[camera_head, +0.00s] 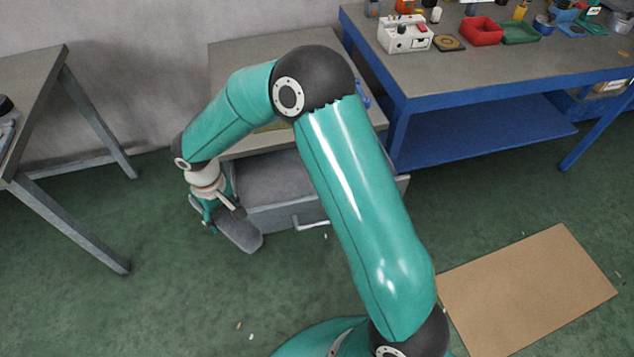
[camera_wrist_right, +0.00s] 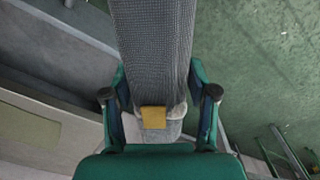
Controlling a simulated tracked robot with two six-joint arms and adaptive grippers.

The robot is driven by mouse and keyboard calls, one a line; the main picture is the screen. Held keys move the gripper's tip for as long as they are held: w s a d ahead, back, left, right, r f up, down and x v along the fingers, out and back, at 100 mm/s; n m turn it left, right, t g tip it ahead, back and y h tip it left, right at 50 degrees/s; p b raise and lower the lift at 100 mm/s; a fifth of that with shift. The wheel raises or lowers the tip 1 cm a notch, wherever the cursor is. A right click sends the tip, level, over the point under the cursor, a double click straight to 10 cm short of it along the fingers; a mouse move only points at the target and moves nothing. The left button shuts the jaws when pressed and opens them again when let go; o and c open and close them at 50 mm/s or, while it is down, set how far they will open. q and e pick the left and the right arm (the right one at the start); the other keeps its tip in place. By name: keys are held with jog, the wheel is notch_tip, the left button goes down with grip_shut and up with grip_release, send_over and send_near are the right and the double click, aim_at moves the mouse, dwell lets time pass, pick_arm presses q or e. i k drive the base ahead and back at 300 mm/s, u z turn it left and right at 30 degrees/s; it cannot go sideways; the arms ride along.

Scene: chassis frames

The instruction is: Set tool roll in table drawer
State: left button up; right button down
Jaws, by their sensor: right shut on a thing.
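The tool roll (camera_head: 240,234) is a grey, rounded, ribbed bundle with a yellow tab, which shows in the right wrist view (camera_wrist_right: 155,60). My right gripper (camera_head: 222,212) is shut on it, with a finger on each side near the tabbed end. The roll is held just outside the front left corner of the table drawer (camera_head: 275,175). The drawer is pulled open, grey inside, and looks empty where I can see it. My teal right arm hides part of the drawer and its table. My left gripper is not in view.
The drawer's small grey table (camera_head: 235,55) stands against the wall. A blue workbench (camera_head: 500,75) with bins and tools stands at the right, a grey table (camera_head: 30,75) at the left. A cardboard sheet (camera_head: 528,290) lies on the green floor.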

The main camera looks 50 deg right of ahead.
aim_at(299, 188)
jog(key=z, duration=0.75)
jog(key=i, duration=1)
